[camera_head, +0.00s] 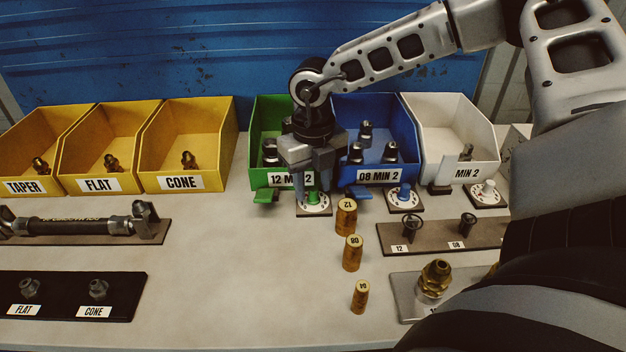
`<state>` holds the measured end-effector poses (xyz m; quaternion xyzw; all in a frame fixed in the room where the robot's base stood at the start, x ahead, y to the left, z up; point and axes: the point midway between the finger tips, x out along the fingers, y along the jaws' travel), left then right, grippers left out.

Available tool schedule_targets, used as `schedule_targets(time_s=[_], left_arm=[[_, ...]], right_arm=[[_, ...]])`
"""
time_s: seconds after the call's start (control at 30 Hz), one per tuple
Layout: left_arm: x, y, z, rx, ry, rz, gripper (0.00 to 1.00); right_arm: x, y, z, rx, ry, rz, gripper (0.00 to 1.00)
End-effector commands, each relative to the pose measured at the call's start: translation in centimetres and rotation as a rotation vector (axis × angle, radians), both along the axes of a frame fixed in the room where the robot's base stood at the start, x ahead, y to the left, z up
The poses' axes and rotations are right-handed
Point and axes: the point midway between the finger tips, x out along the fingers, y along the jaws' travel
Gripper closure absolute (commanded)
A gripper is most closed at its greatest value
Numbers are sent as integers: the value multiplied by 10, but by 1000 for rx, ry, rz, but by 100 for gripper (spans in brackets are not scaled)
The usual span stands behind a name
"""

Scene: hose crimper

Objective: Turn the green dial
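The green dial (313,198) is a small green knob on a white round scale, on a dark square plate in front of the green bin (264,118). My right gripper (312,182) points down right above and around the dial, in front of the green bin's label. Its fingers are seen on both sides of the knob's top, apart from each other. Whether they touch the knob cannot be told. My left gripper is not in view.
A blue dial (404,195) and a white dial (486,190) stand to the right. A green lever (266,195) is close left of the gripper. The table's middle left is clear.

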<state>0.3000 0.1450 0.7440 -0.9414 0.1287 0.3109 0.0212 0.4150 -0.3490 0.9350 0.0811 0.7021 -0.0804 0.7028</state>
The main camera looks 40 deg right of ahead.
Motion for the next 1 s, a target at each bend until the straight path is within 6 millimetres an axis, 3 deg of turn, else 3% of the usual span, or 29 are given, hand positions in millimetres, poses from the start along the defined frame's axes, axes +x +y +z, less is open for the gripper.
schedule_targets(time_s=[0.03,0.17,0.2,0.57,1.0], left_arm=[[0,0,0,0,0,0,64],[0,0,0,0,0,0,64],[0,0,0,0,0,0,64],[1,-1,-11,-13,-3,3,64],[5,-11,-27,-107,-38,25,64]], right_arm=[[0,0,0,0,0,0,61],[0,0,0,-1,0,0,97],[0,0,0,-1,0,0,100],[0,0,-3,-2,-1,50,100],[1,1,-4,-4,-2,333,100]])
